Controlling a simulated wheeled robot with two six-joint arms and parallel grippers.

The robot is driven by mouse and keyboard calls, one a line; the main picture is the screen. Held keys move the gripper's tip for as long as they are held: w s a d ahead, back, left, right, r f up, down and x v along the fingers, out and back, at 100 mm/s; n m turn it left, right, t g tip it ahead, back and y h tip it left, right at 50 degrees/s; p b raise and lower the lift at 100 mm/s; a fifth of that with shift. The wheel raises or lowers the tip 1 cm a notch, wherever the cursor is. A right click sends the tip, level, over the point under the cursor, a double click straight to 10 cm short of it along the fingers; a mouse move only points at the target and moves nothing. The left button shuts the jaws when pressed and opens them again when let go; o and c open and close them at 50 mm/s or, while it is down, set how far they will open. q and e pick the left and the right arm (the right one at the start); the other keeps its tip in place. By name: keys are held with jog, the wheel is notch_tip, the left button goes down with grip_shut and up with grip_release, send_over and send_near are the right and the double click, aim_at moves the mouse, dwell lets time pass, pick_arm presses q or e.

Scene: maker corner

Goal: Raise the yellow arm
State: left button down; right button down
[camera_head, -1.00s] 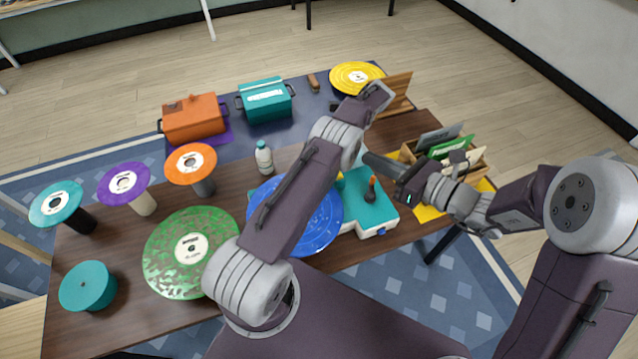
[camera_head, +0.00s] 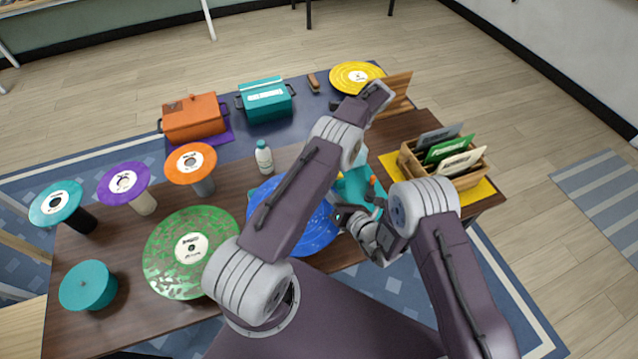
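A teal record player (camera_head: 362,190) stands near the table's front edge with a blue record (camera_head: 265,205) on it. A small yellow part (camera_head: 339,177), perhaps the yellow arm, shows between my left arm and the teal body; most of it is hidden. An orange-tipped knob (camera_head: 372,181) stands on the player. My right gripper (camera_head: 343,215) is low over the player, by the blue record's right edge, pointing left. Its fingers are too small and dark to read. My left arm crosses in front of the record, and its gripper is hidden.
A green record (camera_head: 190,250) and a teal round tin (camera_head: 88,287) lie left. Purple (camera_head: 110,184), orange (camera_head: 180,163) and teal (camera_head: 45,206) discs stand on posts. A white bottle (camera_head: 264,158) is behind the blue record. A wooden crate of sleeves (camera_head: 467,180) stands right.

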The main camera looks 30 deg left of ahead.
jog(key=x, duration=0.6)
